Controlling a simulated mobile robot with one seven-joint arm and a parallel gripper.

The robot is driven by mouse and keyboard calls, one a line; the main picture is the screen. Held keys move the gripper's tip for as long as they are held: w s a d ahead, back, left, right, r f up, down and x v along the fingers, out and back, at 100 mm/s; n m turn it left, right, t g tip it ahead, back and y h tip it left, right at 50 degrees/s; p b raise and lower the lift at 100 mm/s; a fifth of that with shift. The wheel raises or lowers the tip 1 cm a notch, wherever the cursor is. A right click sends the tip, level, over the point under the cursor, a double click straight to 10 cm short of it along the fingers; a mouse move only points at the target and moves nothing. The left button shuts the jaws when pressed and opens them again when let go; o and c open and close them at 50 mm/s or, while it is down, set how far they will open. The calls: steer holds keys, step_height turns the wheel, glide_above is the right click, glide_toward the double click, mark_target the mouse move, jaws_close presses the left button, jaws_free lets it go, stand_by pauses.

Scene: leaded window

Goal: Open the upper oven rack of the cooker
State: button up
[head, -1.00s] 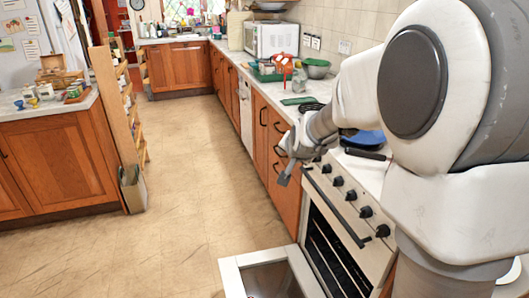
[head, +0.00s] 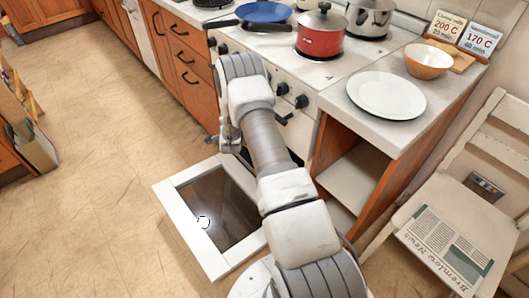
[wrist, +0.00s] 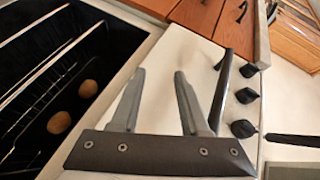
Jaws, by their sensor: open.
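The cooker (head: 330,72) stands in the middle of the head view, with its oven door (head: 186,188) folded down flat near the floor. In the wrist view the dark oven cavity (wrist: 60,70) is open on the left, with thin wire rack rails (wrist: 50,64) crossing it. Which rail belongs to the upper rack is hard to tell. Two round brown items (wrist: 88,88) show in the cavity beside the rails. My gripper (wrist: 159,73) is open and empty, in front of the pale front panel beside the cavity.
A black bar handle (wrist: 222,90) and black knobs (wrist: 245,96) are close to my gripper. A red pot (head: 320,36) and blue pan (head: 263,13) are on the hob. A white plate (head: 386,95) sits on the counter, and a chair (head: 450,225) stands right. Floor at left is clear.

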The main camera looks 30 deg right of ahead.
steer(key=s+d+f+m+h+b, duration=0.25)
steer(key=s+f, duration=0.55)
steer(key=f, duration=0.5)
steer(key=s+d+f+m+h+b, duration=0.2)
steer(key=s+f+m+h, duration=0.15)
steer(key=s+f, duration=0.7)
steer(key=w+d+f+b, duration=0.1)
steer(key=w+d+b, duration=0.2)
steer(key=w+d, duration=0.2)
steer(key=w+d+f+y+b, duration=0.1)
steer(key=w+d+b, duration=0.3)
steer(key=w, duration=0.7)
steer(key=shift+w+d+f+t+b, duration=0.2)
steer(key=shift+d+f+t+b, duration=0.15)
steer(key=shift+d, duration=0.25)
jaws_close()
